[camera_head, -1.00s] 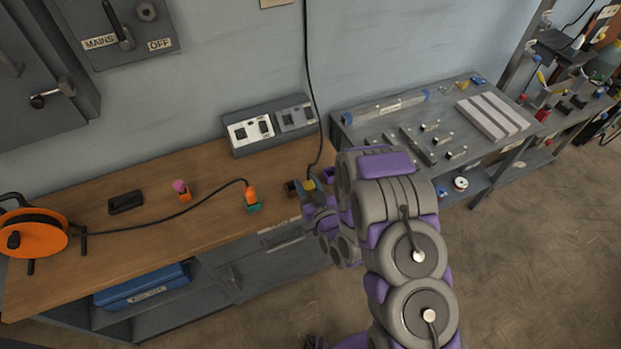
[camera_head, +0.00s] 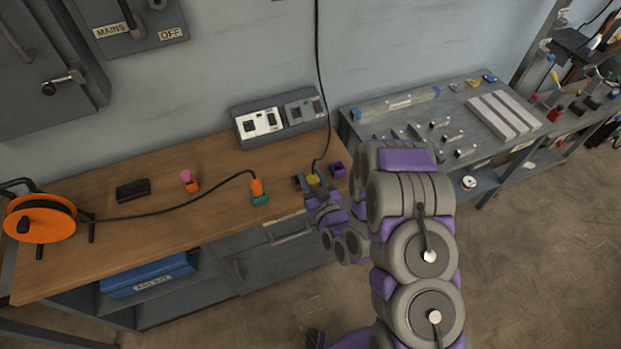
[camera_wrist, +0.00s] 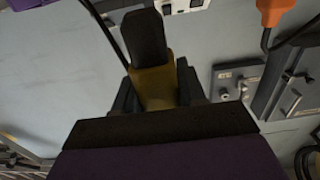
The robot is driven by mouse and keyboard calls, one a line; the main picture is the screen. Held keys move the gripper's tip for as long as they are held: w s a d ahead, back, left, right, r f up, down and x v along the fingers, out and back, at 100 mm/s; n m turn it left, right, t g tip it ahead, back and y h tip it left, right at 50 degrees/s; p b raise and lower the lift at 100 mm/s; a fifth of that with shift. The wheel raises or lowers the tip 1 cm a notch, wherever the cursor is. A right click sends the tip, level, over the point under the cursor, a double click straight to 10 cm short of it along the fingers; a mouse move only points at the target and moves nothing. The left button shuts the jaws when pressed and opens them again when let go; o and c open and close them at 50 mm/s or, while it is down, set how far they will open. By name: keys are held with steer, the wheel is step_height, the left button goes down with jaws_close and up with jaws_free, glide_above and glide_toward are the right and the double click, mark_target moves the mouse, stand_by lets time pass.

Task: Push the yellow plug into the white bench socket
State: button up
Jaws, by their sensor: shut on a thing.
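The yellow plug (camera_head: 313,180) is in my gripper (camera_head: 312,187), near the bench's front right part, with its black cable rising from it. In the wrist view, my gripper (camera_wrist: 155,95) is shut on the yellow plug (camera_wrist: 153,88), which has a dark upper part. The white bench socket (camera_head: 258,124) is on a grey sloped box at the back of the bench, up and left of the plug and apart from it. A white panel edge, perhaps this socket, shows at the top of the wrist view. The plug's height above the bench is unclear.
An orange plug in a teal holder (camera_head: 260,197) stands left of my gripper, its cable running to an orange reel (camera_head: 40,220). A pink plug (camera_head: 187,177) and a black block (camera_head: 132,190) lie farther left. A purple holder (camera_head: 337,169) stands right. A grey socket (camera_head: 302,109) adjoins the white one.

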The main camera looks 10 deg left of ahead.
steer(key=shift+r+p, duration=2.2)
steer(key=shift+r, duration=0.25)
